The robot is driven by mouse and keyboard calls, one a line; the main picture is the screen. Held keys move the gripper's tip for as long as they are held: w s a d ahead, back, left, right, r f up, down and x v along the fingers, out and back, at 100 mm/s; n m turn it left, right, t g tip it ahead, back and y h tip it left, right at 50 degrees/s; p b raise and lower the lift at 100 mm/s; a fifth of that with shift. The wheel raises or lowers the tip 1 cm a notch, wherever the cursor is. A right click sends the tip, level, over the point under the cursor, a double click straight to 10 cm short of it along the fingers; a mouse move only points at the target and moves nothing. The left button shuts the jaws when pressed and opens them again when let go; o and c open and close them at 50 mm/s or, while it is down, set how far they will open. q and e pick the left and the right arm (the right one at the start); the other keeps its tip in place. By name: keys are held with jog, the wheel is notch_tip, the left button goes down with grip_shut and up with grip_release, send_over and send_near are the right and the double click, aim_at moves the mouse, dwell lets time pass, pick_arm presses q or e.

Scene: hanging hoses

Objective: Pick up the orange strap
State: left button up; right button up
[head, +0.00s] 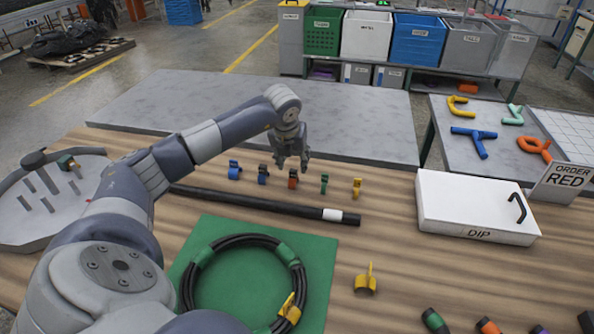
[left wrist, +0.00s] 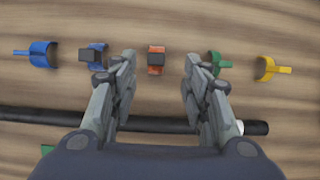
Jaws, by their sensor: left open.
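The orange strap (head: 293,183) stands in a row of small coloured straps on the wooden table, with a dark block at its middle in the left wrist view (left wrist: 156,50). My left gripper (head: 292,164) is open and points down above it. In the left wrist view the strap shows between the two spread fingers (left wrist: 158,68), slightly toward the far side. I see no contact. My right gripper is not in view.
Blue (head: 234,172), dark blue (head: 263,174), green (head: 324,184) and yellow (head: 357,188) straps flank it. A black hose (head: 260,204) lies just in front. A coiled hose (head: 188,285) rests on a green mat (head: 322,262). A white DIP box (head: 470,203) stands right.

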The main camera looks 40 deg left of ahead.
aim_at(293, 170)
pick_arm(q)
jog(key=shift+w+a+f, duration=0.15)
jog(key=shift+f, duration=0.55)
jog(key=b+x, duration=0.3)
jog(key=x, duration=0.2)
jog(key=shift+a, duration=0.15)
jog(key=shift+w+a+f+b, duration=0.1)
jog(key=shift+a+f+b, duration=0.05)
jog(key=shift+f+b, duration=0.3)
jog(key=shift+r, duration=0.15)
jog(key=shift+c, duration=0.5)
jog(key=c, duration=0.9)
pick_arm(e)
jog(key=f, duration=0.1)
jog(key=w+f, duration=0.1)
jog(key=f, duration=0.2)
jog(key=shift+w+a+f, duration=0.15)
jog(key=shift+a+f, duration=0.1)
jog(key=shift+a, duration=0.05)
